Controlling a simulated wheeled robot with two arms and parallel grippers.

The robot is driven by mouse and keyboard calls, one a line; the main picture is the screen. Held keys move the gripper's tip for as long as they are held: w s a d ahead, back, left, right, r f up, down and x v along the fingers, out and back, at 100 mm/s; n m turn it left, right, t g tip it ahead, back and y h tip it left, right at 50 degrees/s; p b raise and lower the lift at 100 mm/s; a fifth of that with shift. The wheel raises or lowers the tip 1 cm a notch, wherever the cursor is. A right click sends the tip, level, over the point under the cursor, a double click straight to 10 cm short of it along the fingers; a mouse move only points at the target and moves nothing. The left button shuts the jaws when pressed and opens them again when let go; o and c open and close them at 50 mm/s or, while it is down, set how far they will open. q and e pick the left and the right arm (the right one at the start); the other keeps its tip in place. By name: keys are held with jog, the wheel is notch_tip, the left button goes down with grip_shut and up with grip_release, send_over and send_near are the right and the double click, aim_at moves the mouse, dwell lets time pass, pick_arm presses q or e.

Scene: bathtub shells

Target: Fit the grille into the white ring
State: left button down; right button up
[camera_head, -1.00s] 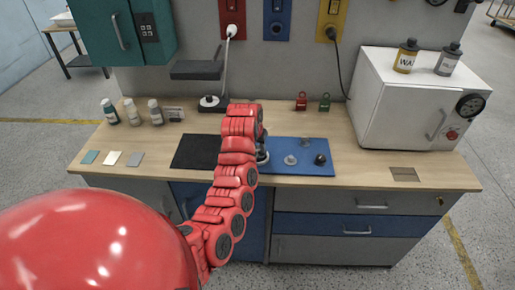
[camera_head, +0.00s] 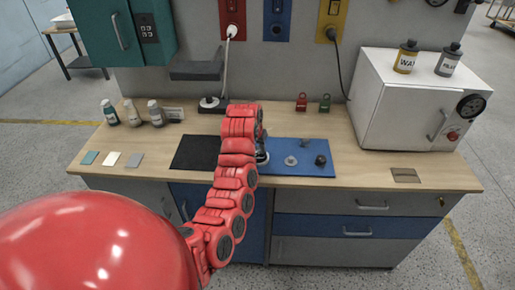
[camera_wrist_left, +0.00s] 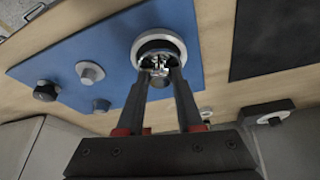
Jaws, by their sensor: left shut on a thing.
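The white ring (camera_wrist_left: 182,46) sits on the blue mat, with a dark band inside its pale rim. In the head view only a small part of the ring (camera_head: 262,157) shows beside my red left arm. My left gripper (camera_wrist_left: 158,77) is over the ring, its two dark fingers shut on a small metallic piece, which I take to be the grille (camera_wrist_left: 158,65). The grille is at the ring's opening; I cannot tell whether it is seated. In the head view my arm hides most of this gripper. My right gripper is not in view.
The blue mat (camera_head: 300,168) also holds several small knob-like parts, grey and black. A black mat (camera_head: 195,152) lies to its left. Bottles (camera_head: 132,112) stand at the left, a white oven-like box (camera_head: 405,110) at the right.

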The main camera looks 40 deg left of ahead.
pick_arm(q)
jog(key=shift+f, duration=0.15)
jog(key=shift+f, duration=0.35)
jog(key=shift+f+b, duration=0.45)
jog(key=shift+c, duration=2.4)
grip_release()
jog(key=shift+r, duration=0.15)
